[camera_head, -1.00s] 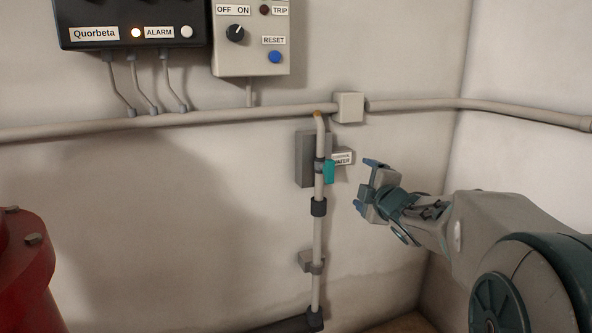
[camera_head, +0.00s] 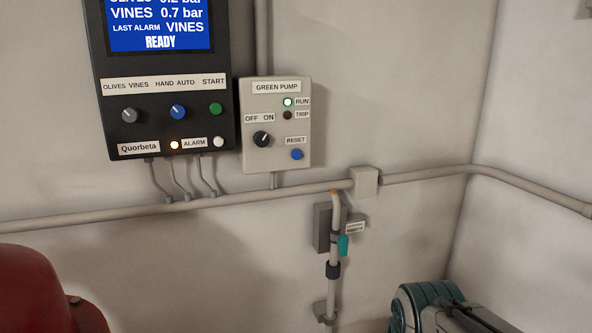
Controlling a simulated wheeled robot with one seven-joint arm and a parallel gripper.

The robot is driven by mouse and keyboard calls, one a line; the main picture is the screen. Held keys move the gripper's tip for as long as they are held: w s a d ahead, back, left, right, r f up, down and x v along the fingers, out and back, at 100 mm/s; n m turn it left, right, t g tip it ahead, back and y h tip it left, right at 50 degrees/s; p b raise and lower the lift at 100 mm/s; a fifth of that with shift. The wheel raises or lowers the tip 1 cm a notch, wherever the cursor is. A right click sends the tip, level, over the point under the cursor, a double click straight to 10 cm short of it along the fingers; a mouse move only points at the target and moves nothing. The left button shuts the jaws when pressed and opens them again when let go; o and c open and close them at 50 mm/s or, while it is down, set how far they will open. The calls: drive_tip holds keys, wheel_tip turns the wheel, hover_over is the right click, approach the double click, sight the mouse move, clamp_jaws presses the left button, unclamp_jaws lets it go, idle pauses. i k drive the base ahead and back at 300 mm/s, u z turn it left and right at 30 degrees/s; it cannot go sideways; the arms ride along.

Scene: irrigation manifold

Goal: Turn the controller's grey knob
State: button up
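The controller (camera_head: 108,72) is a black box on the wall at the upper left, marked Quorbeta. Its grey knob (camera_head: 130,115) sits at the left of the knob row, under the label OLIVES VINES. A blue knob (camera_head: 178,112) under HAND AUTO and a green START button (camera_head: 215,109) are to its right. The blue screen shows VINES 0.7 bar, LAST ALARM VINES and READY. My gripper is out of the frame.
A grey GREEN PUMP box (camera_head: 253,160) with a black OFF/ON knob and blue RESET button hangs right of the controller. A conduit (camera_head: 265,196) runs below both. A vertical pipe (camera_head: 333,287) with a teal handle (camera_head: 343,245) stands below. A red object (camera_head: 35,290) is at the lower left.

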sight(131, 115)
drive_tip(key=z, duration=0.35)
drive_tip(key=i, duration=0.7)
drive_tip(key=u, duration=1.9)
